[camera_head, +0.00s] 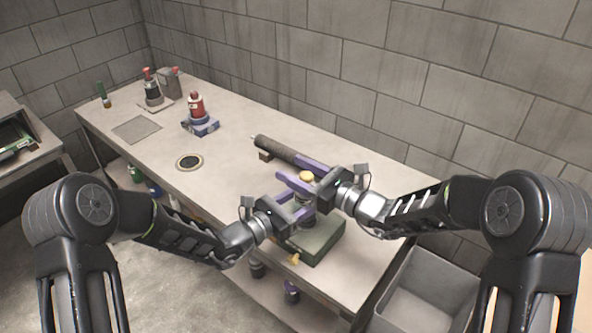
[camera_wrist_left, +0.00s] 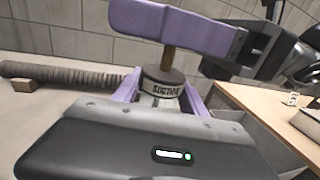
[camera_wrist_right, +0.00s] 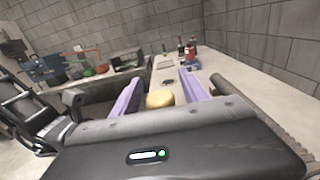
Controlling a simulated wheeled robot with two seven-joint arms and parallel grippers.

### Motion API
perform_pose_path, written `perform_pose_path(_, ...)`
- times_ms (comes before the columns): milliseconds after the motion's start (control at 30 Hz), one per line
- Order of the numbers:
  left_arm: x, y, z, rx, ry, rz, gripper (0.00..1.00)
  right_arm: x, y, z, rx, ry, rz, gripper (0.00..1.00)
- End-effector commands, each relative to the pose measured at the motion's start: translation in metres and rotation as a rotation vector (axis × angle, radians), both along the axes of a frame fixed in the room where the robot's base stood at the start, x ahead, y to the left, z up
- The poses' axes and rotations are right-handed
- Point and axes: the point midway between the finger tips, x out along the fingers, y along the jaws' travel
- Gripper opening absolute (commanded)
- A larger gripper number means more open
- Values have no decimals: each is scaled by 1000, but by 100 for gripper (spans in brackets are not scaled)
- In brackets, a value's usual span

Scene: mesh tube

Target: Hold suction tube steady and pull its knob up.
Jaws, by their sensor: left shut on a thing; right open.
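The suction tube (camera_wrist_left: 162,88) stands upright with a dark top and a label on its side; in the head view it is mostly hidden behind the fingers. A brown rod (camera_wrist_left: 168,60) rises from its top. My left gripper (camera_head: 300,206) is shut on the tube, one purple finger on each side. The yellow knob (camera_head: 306,176) is above the tube. My right gripper (camera_head: 304,172) is open around the knob. In the right wrist view the knob (camera_wrist_right: 160,99) sits between the two purple fingers, with gaps on both sides.
A green box (camera_head: 322,242) is at the table's front edge below the grippers. A dark ribbed hose (camera_head: 275,148) lies behind them on a small block. A red bottle (camera_head: 196,106) stands on a blue base further left. A grey bin (camera_head: 415,295) is below right.

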Motion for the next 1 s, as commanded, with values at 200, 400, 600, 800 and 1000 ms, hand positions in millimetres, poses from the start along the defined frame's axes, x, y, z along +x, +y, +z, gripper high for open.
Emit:
perform_pose_path(200, 0, 0, 0, 0, 0, 0, 1, 0, 0, 0, 0, 0, 0, 48)
perform_pose_path(400, 0, 0, 0, 0, 0, 0, 1, 0, 0, 0, 0, 0, 0, 32)
perform_pose_path(600, 0, 0, 0, 0, 0, 0, 1, 0, -1, 0, 0, 0, 0, 15)
perform_pose_path(800, 0, 0, 0, 0, 0, 0, 1, 0, -1, 0, 0, 0, 0, 0)
perform_pose_path(1000, 0, 0, 0, 0, 0, 1, 1, 0, -1, 0, 0, 0, -1, 0)
